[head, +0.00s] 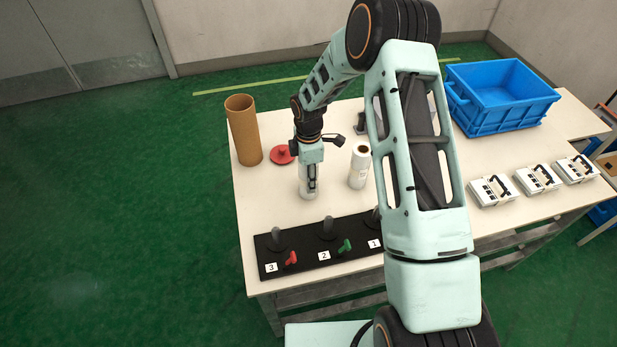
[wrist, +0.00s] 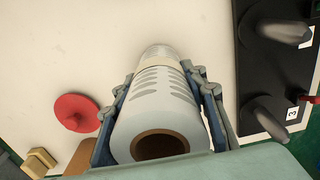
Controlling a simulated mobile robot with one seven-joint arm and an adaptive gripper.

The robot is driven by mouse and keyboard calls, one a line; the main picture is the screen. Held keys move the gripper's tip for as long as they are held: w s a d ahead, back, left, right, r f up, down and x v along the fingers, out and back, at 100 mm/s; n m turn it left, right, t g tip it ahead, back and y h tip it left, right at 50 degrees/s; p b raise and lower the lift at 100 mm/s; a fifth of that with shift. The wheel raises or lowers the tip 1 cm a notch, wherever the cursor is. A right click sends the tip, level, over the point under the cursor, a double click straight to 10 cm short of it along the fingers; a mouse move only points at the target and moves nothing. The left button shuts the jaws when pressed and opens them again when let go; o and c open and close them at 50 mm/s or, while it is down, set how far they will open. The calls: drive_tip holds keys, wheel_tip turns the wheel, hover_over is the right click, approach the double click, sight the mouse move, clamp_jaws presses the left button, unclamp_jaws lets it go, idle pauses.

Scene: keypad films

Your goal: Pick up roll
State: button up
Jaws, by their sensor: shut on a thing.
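A white roll (wrist: 160,112) with grey marks and a brown cardboard core stands upright on the table, end toward the camera in the wrist view. My gripper (wrist: 162,80) has its fingers on both sides of this roll and is shut on it. In the head view the gripper (head: 311,178) comes down from above over the roll (head: 309,193), and hides part of it. I cannot tell whether the roll touches the table. A second white roll (head: 358,166) stands upright just to the right of the gripper.
A black board (head: 320,249) with grey pegs and numbered labels lies at the table's front edge. A brown tube (head: 244,130) and a red disc (head: 283,155) are at the left. A blue crate (head: 500,97) and several white devices (head: 494,190) are at the right.

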drive_tip(key=s+d+r+b, duration=0.2)
drive_tip(key=s+d+r, duration=0.6)
drive_tip(key=s+r, duration=0.4)
drive_tip(key=d+r+m+p, duration=0.3)
drive_tip(key=d+m, duration=0.3)
drive_tip(key=d, duration=0.5)
drive_tip(key=shift+w+r+p, duration=0.3)
drive_tip(key=shift+p, duration=0.45)
drive_tip(key=shift+d, duration=0.1)
drive_tip(key=shift+f+b, duration=2.5)
drive_tip(key=shift+f, duration=0.45)
drive_tip(key=shift+f+b, duration=2.65)
drive_tip(key=shift+f, duration=0.6)
